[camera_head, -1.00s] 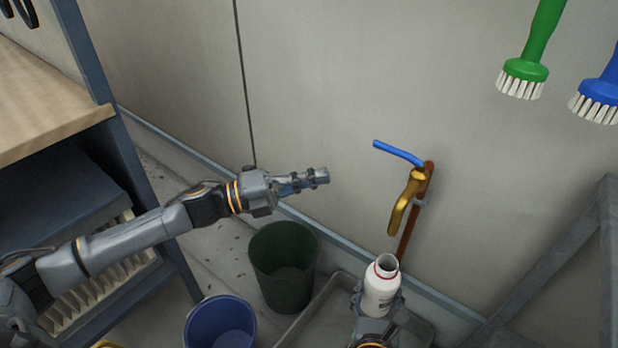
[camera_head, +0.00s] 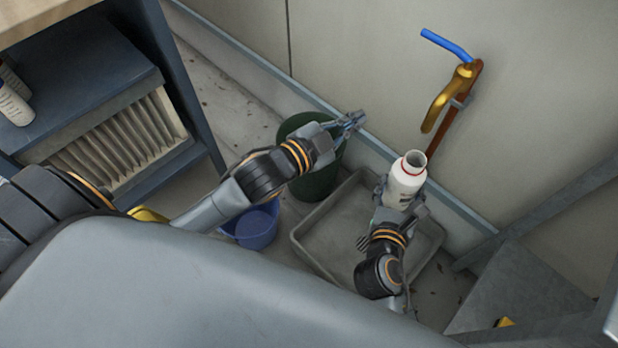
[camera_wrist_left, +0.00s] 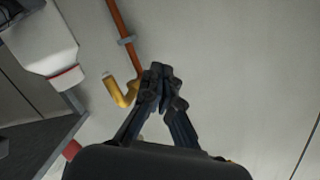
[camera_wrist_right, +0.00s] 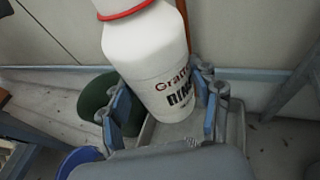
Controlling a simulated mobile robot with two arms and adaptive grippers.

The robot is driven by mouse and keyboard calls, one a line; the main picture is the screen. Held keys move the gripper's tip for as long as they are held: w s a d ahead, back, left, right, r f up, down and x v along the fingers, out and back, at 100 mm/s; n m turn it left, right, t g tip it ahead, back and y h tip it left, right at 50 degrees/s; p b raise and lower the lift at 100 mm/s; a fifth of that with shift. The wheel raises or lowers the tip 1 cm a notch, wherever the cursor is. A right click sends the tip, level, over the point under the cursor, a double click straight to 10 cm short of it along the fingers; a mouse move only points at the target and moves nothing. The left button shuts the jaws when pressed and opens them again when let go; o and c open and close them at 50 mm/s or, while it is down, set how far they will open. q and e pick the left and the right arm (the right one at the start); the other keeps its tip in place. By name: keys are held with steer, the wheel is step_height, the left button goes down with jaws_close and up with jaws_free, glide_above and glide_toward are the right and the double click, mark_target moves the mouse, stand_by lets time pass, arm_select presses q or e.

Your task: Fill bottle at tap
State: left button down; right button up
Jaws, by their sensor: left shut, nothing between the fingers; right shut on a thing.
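A white bottle (camera_head: 404,183) with an open top and a red ring at its neck is held upright by my right gripper (camera_head: 399,205). In the right wrist view my right gripper (camera_wrist_right: 165,115) is shut around the bottle (camera_wrist_right: 155,70), which has dark lettering. The brass tap (camera_head: 441,103) has a blue lever (camera_head: 446,44) and hangs on a copper pipe. The bottle's mouth is below and a little left of the spout. No water stream shows. My left gripper (camera_head: 352,121) is shut and empty, left of the tap. The left wrist view also shows the tap (camera_wrist_left: 122,94).
A grey tray (camera_head: 312,258) lies on the floor below the bottle. A green bucket (camera_head: 318,180) and a blue bucket (camera_head: 254,228) stand to its left. A shelf unit (camera_head: 95,90) stands at the left, a grey frame (camera_head: 520,285) at the right.

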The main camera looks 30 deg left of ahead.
mark_target(408, 179)
steer(key=shift+r, duration=0.65)
arm_select(q)
steer(key=s+a+f+n+g+y, duration=0.3)
steer(key=s+f+n, duration=0.5)
steer(key=s, duration=0.3)
steer(key=shift+s+a+f+n+g+y, duration=0.2)
steer(key=shift+a+n+g+y, duration=0.4)
steer(key=shift+g, duration=0.6)
arm_select(e)
steer(key=shift+r, duration=2.45)
arm_select(q)
steer(key=shift+d+f, duration=0.1)
steer(key=shift+d, duration=0.1)
